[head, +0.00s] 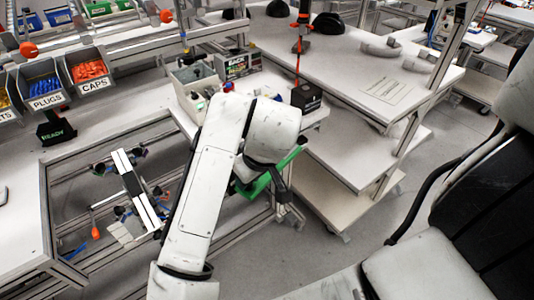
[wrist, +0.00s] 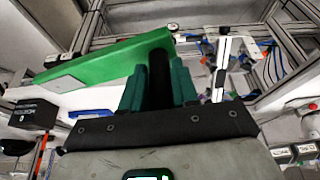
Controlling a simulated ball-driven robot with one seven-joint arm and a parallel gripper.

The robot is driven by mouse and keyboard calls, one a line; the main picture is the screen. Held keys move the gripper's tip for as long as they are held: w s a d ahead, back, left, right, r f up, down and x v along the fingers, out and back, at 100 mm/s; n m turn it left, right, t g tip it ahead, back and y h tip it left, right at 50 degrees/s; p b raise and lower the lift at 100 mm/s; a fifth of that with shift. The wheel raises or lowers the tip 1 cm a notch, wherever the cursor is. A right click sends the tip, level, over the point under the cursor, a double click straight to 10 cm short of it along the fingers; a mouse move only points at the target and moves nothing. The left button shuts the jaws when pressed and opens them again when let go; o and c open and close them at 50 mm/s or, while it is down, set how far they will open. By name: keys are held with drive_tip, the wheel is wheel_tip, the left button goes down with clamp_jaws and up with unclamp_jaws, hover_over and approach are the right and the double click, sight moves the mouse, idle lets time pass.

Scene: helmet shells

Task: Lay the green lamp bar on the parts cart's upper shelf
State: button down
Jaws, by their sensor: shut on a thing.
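My gripper (head: 276,178) is shut on the green lamp bar (head: 254,186), seen past the forearm at the middle of the head view. In the wrist view the lamp bar (wrist: 112,62) extends up and left from the fingers (wrist: 158,84); a dark piece stands between the green finger pads. The bar is held in the air, tilted. Part of it is hidden behind my arm and gripper. A white shelved unit on castors, seemingly the parts cart (head: 345,155), stands to the right of the gripper.
A white worktop (head: 345,72) with black helmet shells (head: 328,25) lies behind. A black box (head: 306,97) and a bin of parts (head: 195,85) stand near my arm. An aluminium frame with a white rail (head: 137,190) is at left.

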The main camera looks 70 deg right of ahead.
drive_tip(key=w+a+f+n+y, duration=0.1)
drive_tip(key=w+a+f+n, duration=0.1)
drive_tip(key=w+a+f, duration=0.3)
drive_tip(key=w+a+f+n+y, duration=0.1)
drive_tip(key=w+a+f+n, duration=0.2)
drive_tip(key=a, duration=1)
drive_tip(key=w+f, duration=0.3)
drive_tip(key=w, duration=0.2)
drive_tip(key=shift+a+f+t, duration=0.3)
drive_tip(key=shift+a, duration=0.1)
